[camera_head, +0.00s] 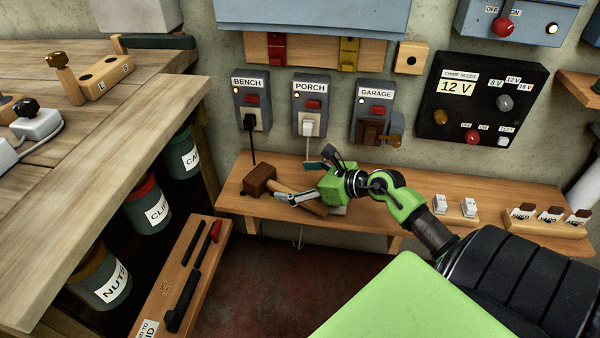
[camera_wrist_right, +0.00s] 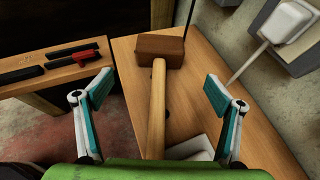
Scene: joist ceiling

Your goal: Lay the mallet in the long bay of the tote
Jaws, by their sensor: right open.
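The mallet lies on the wooden wall shelf, with its dark brown head (camera_head: 259,180) to the left and its pale handle pointing right toward my gripper. In the right wrist view the mallet head (camera_wrist_right: 160,50) is at the top centre, and the handle (camera_wrist_right: 157,112) runs down between the fingers. My right gripper (camera_head: 304,181) is open above the handle, with one teal-padded finger on each side of it. The wrist view (camera_wrist_right: 160,100) shows gaps between handle and pads. I cannot clearly make out a tote with a long bay. My left gripper is out of view.
The wall shelf (camera_head: 500,195) also carries white switches (camera_head: 454,206). Plug boxes (camera_head: 310,104) hang above, with cords down to the shelf. A wooden holder (camera_head: 150,318) with black and red tools stands lower left, beside the workbench (camera_head: 130,85) and labelled jars (camera_head: 103,282).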

